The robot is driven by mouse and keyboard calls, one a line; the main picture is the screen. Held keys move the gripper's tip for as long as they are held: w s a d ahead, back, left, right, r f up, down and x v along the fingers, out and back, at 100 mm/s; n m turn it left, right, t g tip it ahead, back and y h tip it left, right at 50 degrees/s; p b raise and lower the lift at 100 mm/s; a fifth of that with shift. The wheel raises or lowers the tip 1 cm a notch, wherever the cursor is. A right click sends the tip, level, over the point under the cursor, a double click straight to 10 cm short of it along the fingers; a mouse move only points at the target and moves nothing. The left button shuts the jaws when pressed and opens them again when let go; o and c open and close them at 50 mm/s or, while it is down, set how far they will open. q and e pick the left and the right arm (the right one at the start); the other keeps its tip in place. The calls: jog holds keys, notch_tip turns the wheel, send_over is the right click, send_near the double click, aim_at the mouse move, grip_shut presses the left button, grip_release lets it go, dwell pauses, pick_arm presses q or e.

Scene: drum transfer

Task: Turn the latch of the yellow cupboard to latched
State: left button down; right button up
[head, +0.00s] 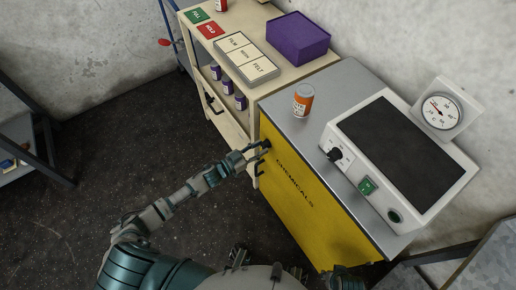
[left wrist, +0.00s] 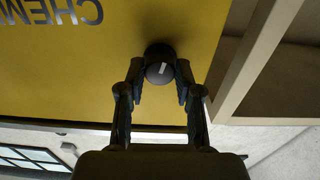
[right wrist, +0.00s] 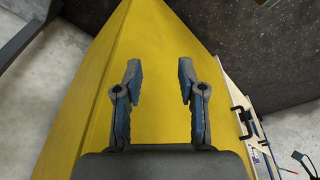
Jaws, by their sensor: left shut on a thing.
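The yellow cupboard (head: 305,205) stands under the grey counter, with CHEMICALS lettered on its front. Its latch is a round black knob (left wrist: 160,66) with a white mark, near the upper corner of the door by the wooden shelf unit. My left gripper (head: 262,149) is at the knob; in the left wrist view its fingers (left wrist: 160,82) sit on both sides of it, shut on it. My right gripper (right wrist: 160,75) is open and empty in front of a plain yellow face of the cupboard.
On the counter (head: 285,117) stand an orange jar (head: 303,99) and a white console (head: 400,150) with a dial gauge (head: 438,109). The wooden shelf unit (head: 238,130) adjoins the cupboard and carries a purple box (head: 298,38). Dark floor (head: 120,160) lies open to the left.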

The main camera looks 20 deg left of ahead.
pick_arm(q)
jog(key=m, duration=0.2)
jog(key=shift+r+m+p, duration=0.15)
jog(key=shift+m+p, duration=0.25)
jog(key=shift+w+a+m, duration=0.1)
jog(key=shift+m, duration=0.8)
jog(key=shift+m+p, duration=0.35)
jog(key=shift+m, duration=0.55)
jog(key=m, duration=0.2)
jog(key=shift+m, duration=0.3)
jog(key=m, duration=0.4)
jog(key=shift+m, duration=0.9)
jog(key=shift+f, duration=0.2)
pick_arm(e)
jog(key=x, duration=0.5)
jog(key=shift+s, duration=0.15)
jog(key=shift+f, duration=0.1)
